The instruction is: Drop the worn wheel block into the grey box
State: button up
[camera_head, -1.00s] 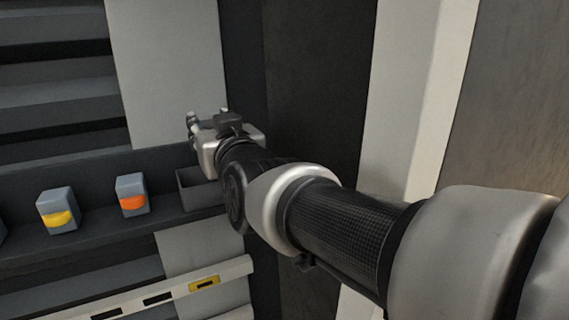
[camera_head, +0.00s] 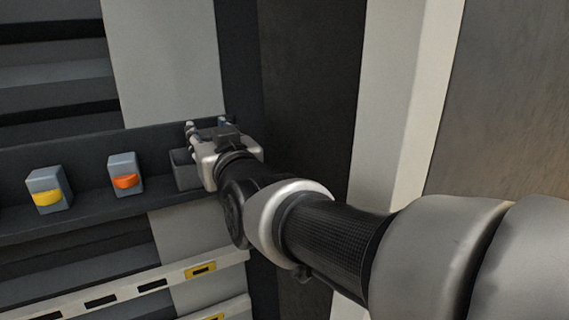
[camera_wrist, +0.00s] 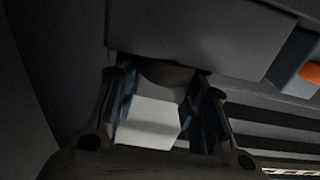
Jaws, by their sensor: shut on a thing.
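My gripper (camera_head: 207,125) is shut on a pale grey block with a dark rounded part, the worn wheel block (camera_wrist: 150,118). The block sits between both fingers in the wrist view; in the head view my gripper hides it. The grey box (camera_head: 183,172) stands on the shelf at its right end, partly hidden behind my gripper. My gripper is above and close to the box's right side. In the wrist view the dark grey wall of the box (camera_wrist: 190,35) fills the top middle, right by the fingertips. The inside of the box is not visible.
A block with an orange wheel (camera_head: 125,176) and one with a yellow wheel (camera_head: 47,190) stand on the dark shelf (camera_head: 85,217) left of the box. A dark upright panel (camera_head: 308,90) is close to the right of my gripper. A slotted white rail runs below.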

jog(key=o, duration=1.2)
jog(key=v, duration=1.2)
jog(key=shift+s, duration=0.1)
